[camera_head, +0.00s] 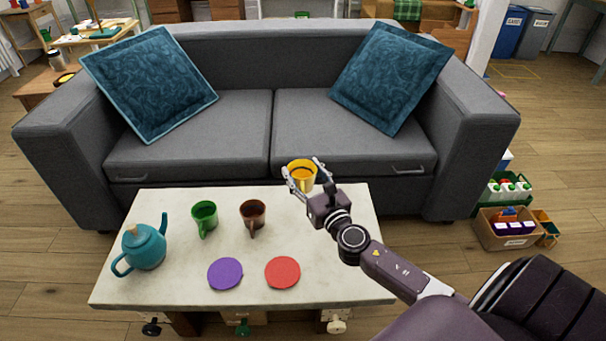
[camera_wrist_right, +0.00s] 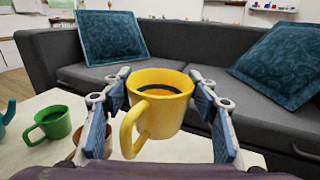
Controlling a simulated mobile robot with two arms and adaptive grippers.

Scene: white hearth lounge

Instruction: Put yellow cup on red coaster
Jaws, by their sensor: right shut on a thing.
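The yellow cup (camera_head: 301,176) is upright between the fingers of my right gripper (camera_head: 308,178), over the far right part of the table. My right gripper is shut on the cup. In the right wrist view the yellow cup (camera_wrist_right: 160,105) sits between both finger pads, its handle pointing toward the camera and left. The red coaster (camera_head: 283,272) lies bare on the table's near side, nearer the camera than the cup. My left gripper is not in view.
The white table (camera_head: 330,285) also bears a purple coaster (camera_head: 225,274), a teal teapot (camera_head: 144,247), a green cup (camera_head: 204,218) and a brown cup (camera_head: 253,216). A grey sofa (camera_head: 190,130) stands behind. The table right of the red coaster is clear.

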